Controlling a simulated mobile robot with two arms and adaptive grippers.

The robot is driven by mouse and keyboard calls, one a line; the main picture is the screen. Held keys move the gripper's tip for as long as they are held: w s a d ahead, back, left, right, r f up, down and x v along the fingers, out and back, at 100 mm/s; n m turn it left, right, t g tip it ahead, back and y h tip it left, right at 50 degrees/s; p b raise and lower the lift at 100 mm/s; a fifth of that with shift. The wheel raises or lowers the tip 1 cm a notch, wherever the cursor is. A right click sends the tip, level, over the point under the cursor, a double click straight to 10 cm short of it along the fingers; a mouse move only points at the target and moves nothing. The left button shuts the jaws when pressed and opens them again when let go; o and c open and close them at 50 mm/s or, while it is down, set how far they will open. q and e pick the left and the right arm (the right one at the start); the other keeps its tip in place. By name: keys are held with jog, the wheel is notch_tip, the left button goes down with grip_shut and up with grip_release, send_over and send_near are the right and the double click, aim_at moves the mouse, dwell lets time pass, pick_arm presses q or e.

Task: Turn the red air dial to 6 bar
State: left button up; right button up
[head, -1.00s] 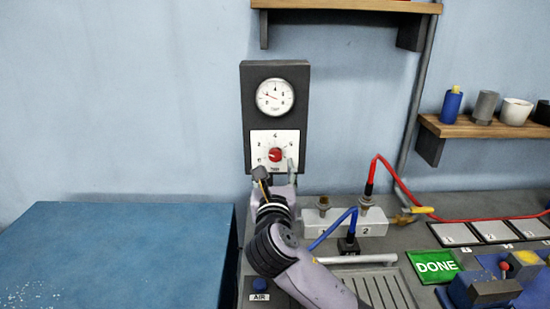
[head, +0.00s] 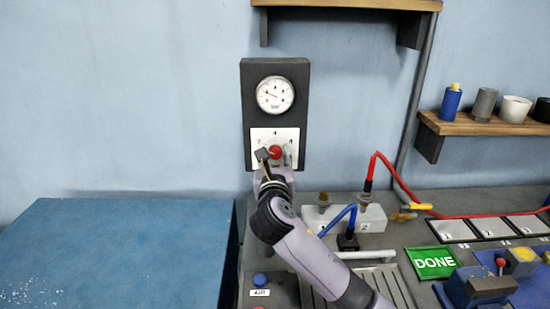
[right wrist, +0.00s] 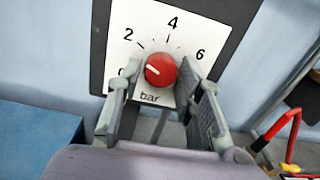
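The red air dial (head: 275,153) sits on a white scale plate on the dark wall panel (head: 248,120). In the right wrist view the dial (right wrist: 160,69) has a white mark pointing left and slightly up, between 0 and 2. The numbers 2, 4 and 6 and the word "bar" show on the plate. My right gripper (head: 275,158) is open, with one finger on each side of the dial. In the right wrist view its fingers (right wrist: 160,78) stand apart from the knob, with visible gaps. My left gripper is out of view.
A round pressure gauge (head: 275,95) is above the dial. Below are a blue AIR button (head: 260,280), a connector block (head: 372,219) with blue and red hoses, and a green DONE sign (head: 433,262). A blue-topped table (head: 120,250) is at left.

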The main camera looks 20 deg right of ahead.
grip_shut()
